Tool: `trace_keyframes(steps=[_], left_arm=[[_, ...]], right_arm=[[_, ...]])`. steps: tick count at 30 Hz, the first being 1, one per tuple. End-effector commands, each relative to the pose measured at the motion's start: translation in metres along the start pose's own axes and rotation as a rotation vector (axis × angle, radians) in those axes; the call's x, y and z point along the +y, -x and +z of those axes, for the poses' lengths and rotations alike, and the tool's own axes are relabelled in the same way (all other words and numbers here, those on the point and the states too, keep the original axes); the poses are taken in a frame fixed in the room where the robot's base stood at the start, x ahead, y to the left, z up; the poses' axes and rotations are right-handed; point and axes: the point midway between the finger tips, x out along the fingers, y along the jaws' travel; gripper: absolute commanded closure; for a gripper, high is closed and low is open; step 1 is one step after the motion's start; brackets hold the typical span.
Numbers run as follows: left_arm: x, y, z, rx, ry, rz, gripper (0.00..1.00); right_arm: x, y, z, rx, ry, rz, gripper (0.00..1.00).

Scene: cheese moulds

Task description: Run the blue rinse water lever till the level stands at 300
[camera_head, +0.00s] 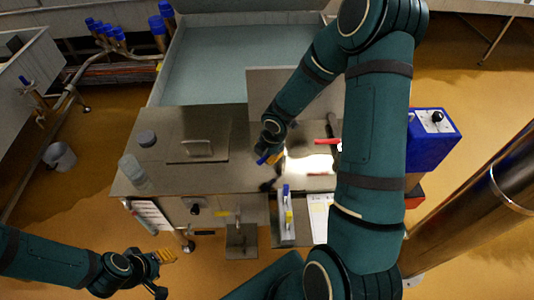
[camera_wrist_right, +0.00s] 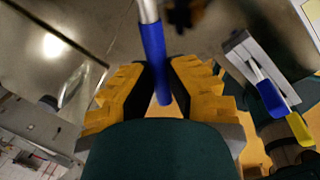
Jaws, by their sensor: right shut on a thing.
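The blue lever (camera_wrist_right: 154,55) has a blue grip on a pale metal rod. In the right wrist view its grip lies between the yellow finger pads of my right gripper (camera_wrist_right: 160,92), which is shut on it. In the head view my right gripper (camera_head: 270,156) is over the metal worktop, and a bit of blue (camera_head: 262,160) shows at its fingers. My left gripper (camera_head: 160,270) is low at the left, open and empty, away from the worktop. No readable level scale or number shows; the water level cannot be told.
A red handle (camera_head: 327,141) is right of my right gripper. A holder with blue and yellow handles (camera_head: 287,202) hangs at the front. A blue box (camera_head: 432,140) stands right.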

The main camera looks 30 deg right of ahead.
Motion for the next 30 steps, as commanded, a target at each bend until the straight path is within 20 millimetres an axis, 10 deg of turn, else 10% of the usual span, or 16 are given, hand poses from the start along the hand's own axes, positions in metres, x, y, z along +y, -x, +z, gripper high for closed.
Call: trace_keyframes(steps=[3, 16, 30], left_arm=[[0.000, 0.000, 0.000, 0.000, 0.000, 0.000, 0.52], [0.000, 0.000, 0.000, -0.001, -0.001, 0.000, 0.52], [0.000, 0.000, 0.000, 0.000, 0.000, 0.000, 0.52]], right_arm=[[-0.004, -0.003, -0.002, 0.005, -0.002, -0.011, 0.52], [-0.001, 0.008, 0.000, 0.000, -0.003, -0.002, 0.52], [-0.002, 0.092, 0.000, -0.001, -0.004, -0.003, 0.52]])
